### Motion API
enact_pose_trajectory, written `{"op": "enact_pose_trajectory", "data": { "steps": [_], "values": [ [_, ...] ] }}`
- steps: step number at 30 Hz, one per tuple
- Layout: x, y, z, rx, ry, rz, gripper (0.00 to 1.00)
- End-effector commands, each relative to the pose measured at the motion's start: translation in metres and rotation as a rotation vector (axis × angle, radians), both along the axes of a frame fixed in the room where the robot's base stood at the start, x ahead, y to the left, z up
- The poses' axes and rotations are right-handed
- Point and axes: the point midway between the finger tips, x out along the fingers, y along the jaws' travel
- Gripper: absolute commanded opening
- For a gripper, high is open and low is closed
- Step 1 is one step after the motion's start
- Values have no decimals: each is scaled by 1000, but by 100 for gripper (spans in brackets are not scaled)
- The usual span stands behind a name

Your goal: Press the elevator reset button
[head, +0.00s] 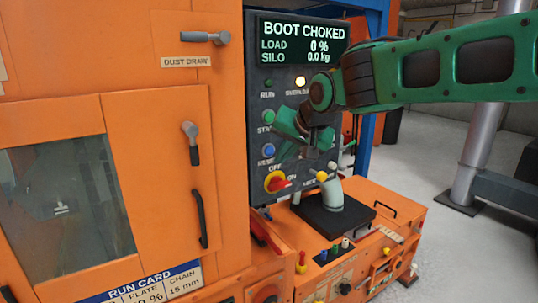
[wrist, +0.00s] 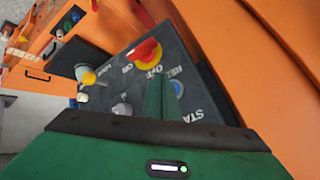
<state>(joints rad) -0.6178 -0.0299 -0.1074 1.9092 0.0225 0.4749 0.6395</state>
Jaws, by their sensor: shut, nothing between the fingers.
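The grey control panel (head: 258,88) carries a blue button (head: 267,151) labelled RESET, below a green button (head: 268,117) labelled STA, the rest hidden. My gripper (head: 290,127) is shut and empty, in front of the panel, just right of and above the blue button in the head view. In the wrist view, the blue button (wrist: 178,88) shows just right of my green fingers (wrist: 157,84). I cannot tell whether the fingers touch the panel.
A red and yellow OFF/ON switch (head: 277,183) sits below the blue button. The display (head: 302,40) reads BOOT CHOKED, LOAD 0 %, SILO 0.0 kg. An orange cabinet (head: 120,80) stands left; a low orange unit (head: 375,205) stands below right.

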Motion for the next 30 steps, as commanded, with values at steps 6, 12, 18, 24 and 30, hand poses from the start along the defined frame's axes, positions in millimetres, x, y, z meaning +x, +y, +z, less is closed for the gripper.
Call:
{"op": "enact_pose_trajectory", "data": {
  "steps": [6, 12, 18, 24, 30],
  "values": [
    [12, 8, -1, 0, 1, 0, 0],
    [14, 9, 0, 0, 1, 0, 0],
    [14, 9, 0, 0, 1, 0, 0],
    [14, 9, 0, 0, 0, 0, 0],
    [14, 9, 0, 0, 0, 0, 0]
  ]
}}
